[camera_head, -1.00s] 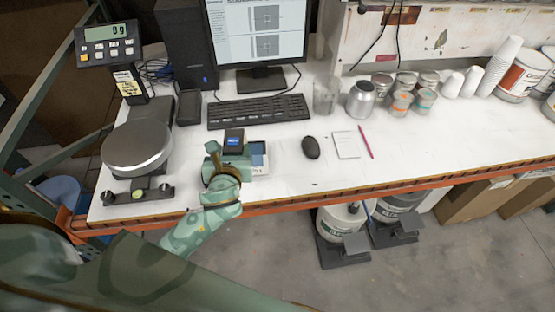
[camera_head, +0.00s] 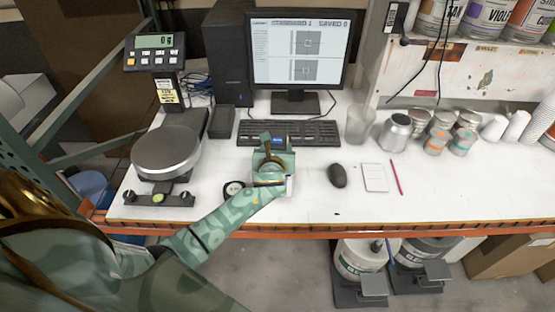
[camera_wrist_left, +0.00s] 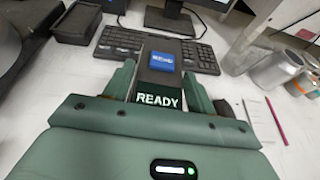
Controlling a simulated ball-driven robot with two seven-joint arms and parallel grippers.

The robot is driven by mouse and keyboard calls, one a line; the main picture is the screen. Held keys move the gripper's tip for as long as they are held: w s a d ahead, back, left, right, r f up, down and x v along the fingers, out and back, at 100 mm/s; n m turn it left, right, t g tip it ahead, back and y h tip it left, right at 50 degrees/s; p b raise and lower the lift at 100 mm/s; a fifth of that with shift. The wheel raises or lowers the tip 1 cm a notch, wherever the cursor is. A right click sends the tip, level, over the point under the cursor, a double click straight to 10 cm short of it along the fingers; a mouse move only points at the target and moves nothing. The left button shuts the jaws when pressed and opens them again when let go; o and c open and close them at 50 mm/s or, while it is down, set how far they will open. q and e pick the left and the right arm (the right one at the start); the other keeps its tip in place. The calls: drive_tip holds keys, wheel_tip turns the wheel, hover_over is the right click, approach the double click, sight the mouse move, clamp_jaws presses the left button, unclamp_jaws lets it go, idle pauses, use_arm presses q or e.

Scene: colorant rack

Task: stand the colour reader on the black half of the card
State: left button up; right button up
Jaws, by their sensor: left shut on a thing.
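The colour reader (camera_wrist_left: 158,80) is a dark upright device with a small blue screen, and READY shows in white on its near part in the left wrist view. My left gripper (camera_wrist_left: 160,92) is shut on it, one finger along each side. In the head view, the left gripper (camera_head: 272,158) is over the card's place on the white bench, and the reader's blue screen (camera_head: 277,142) peeks out beyond it. Only a pale edge, apparently the card's (camera_head: 289,184), shows beside the gripper. The black half is hidden. I cannot tell whether the reader touches the card.
A small round black-and-white item (camera_head: 233,189) lies left of the gripper. The keyboard (camera_head: 288,132) is just behind it. A scale (camera_head: 166,153) stands to the left. A mouse (camera_head: 337,175), notepad (camera_head: 375,178) and pink pencil (camera_head: 396,177) lie right.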

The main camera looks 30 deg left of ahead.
use_arm(q)
drive_tip(key=shift+w+a+f, duration=0.15)
drive_tip(key=shift+w+f, duration=0.1)
drive_tip(key=shift+w, duration=0.1)
drive_tip(key=shift+f+b, duration=0.65)
drive_tip(key=shift+f, duration=0.9)
drive_tip(key=shift+f, duration=0.1)
drive_tip(key=o, duration=1.5)
drive_tip(key=shift+f, duration=0.1)
drive_tip(key=shift+c, duration=0.2)
drive_tip(key=shift+s+r, duration=0.15)
drive_tip(key=shift+r, duration=0.05)
drive_tip(key=p+v, duration=0.2)
drive_tip(key=v, duration=0.9)
drive_tip(key=shift+s+d, duration=0.25)
drive_tip(key=shift+s, duration=0.05)
